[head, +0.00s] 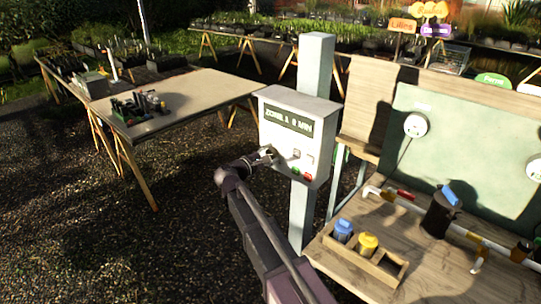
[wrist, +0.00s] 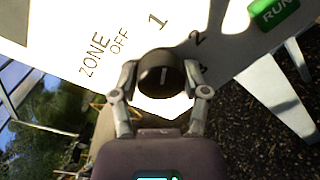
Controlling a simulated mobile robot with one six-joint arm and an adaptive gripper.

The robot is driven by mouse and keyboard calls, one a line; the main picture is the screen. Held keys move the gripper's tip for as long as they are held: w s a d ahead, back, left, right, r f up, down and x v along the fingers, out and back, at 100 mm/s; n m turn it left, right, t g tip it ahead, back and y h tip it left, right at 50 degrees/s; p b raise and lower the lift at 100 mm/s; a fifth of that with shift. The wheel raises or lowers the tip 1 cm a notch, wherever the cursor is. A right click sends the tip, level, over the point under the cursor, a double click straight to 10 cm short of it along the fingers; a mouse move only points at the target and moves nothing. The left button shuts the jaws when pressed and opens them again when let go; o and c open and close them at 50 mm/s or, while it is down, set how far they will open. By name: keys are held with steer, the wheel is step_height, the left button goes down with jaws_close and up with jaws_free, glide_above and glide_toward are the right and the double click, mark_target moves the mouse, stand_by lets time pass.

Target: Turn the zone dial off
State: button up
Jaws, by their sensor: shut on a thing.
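The zone dial (wrist: 162,72) is a round black knob with a short white mark, in the middle of the wrist view. The mark points up, roughly toward the printed 1; OFF lies to its left and 2 to its right. My gripper (wrist: 161,80) has one finger on each side of the knob and is shut on it. In the head view my gripper (head: 264,155) is at the left of the front of the grey control box (head: 298,110), covering most of the dial. The box's display (head: 288,121) seems to read ZONE 1 8 MIN.
A green RUN button (wrist: 275,12) is at the wrist view's upper right. The box stands on a grey post (head: 302,215). A wooden bench (head: 340,262) with a tray of blue and yellow caps (head: 368,247) is at right. Another table (head: 190,95) stands at left.

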steer(key=n, duration=0.6)
steer(key=n+b, duration=0.1)
steer(key=n, duration=0.4)
steer(key=shift+n+h, duration=0.3)
stand_by(0.3)
steer(key=o, duration=1.1)
steer(key=shift+a, duration=0.15)
steer(key=shift+v, duration=3.65)
steer(key=shift+s, duration=0.1)
